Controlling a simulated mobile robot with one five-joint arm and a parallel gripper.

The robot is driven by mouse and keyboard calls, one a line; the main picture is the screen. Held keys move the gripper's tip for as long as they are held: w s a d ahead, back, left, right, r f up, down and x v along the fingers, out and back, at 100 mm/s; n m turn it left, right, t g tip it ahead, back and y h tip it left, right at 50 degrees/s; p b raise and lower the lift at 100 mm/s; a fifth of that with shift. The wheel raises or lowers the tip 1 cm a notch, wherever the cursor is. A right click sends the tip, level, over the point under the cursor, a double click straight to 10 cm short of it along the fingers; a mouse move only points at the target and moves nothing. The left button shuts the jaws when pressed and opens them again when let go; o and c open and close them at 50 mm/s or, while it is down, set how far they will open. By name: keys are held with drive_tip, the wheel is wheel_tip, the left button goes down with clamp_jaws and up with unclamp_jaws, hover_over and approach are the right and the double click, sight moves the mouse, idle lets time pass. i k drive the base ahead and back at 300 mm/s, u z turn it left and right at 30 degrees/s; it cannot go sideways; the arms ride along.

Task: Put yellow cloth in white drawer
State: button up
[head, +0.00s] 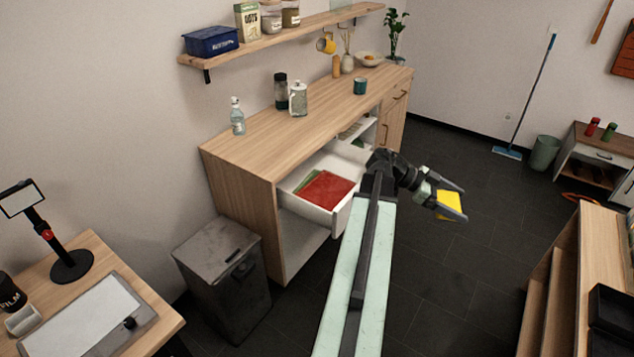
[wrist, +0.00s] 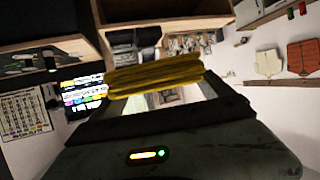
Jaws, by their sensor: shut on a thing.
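The yellow cloth (head: 448,205) is folded and held between the fingers of my gripper (head: 452,201), above the dark floor to the right of the counter. It also shows in the wrist view (wrist: 155,74) as a flat folded stack across the fingers. The white drawer (head: 322,213) stands pulled open from the wooden counter, left of my gripper. A red cloth (head: 328,189) and a green cloth (head: 307,185) lie inside it. My arm hides part of the drawer's right end.
The counter (head: 250,155) holds a spray bottle (head: 237,116), jars and a teal cup (head: 360,86). A grey bin (head: 222,275) stands below the drawer's left. A wooden shelf unit (head: 570,265) is at the right. Dark floor lies open between them.

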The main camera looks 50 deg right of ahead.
sight(355, 172)
drive_tip(key=i, duration=0.85)
drive_tip(key=z, duration=0.05)
